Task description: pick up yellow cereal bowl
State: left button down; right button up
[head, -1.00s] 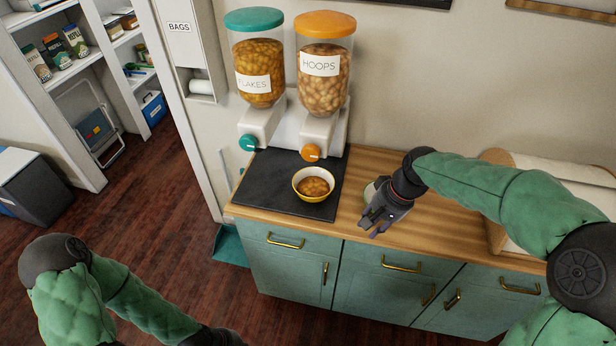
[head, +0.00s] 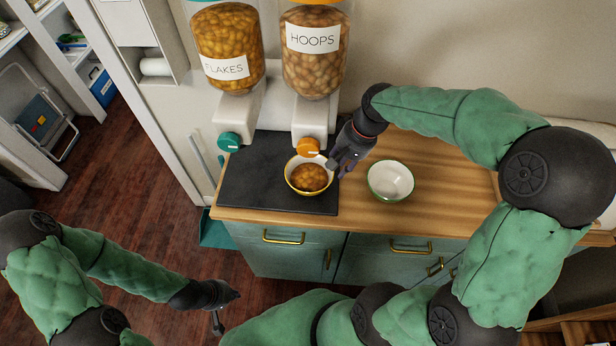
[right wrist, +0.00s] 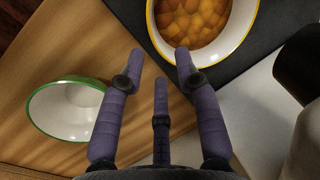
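The yellow cereal bowl (head: 309,176), white inside with a yellow rim, stands upright on the black mat under the dispensers and holds brown-orange cereal. It also shows at the top of the right wrist view (right wrist: 204,57). My right gripper (head: 340,170) is just right of the bowl, fingers pointing toward its rim. In the right wrist view its fingers (right wrist: 160,60) are spread with nothing between them, and one fingertip lies close to or over the rim; contact cannot be told. My left gripper (head: 222,312) is low at the left, away from the counter, too small to read.
An empty green-rimmed white bowl (head: 391,181) stands on the wooden counter, right of my right gripper; it also shows in the right wrist view (right wrist: 65,108). FLAKES (head: 226,45) and HOOPS (head: 315,50) dispensers stand behind the yellow bowl, their spouts close above. The mat (head: 262,180) is clear to the left.

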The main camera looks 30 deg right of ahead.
aim_at(331, 173)
jog(key=shift+w+a+f, duration=0.15)
jog(key=shift+w+f, duration=0.05)
jog(key=shift+f, duration=0.45)
jog(key=shift+b+x, duration=1.3)
jog(key=shift+x, duration=1.3)
jog(key=shift+w+r, duration=0.1)
jog(key=shift+w, duration=0.1)
jog(key=shift+c, duration=0.3)
jog(key=shift+a, duration=0.1)
grip_shut()
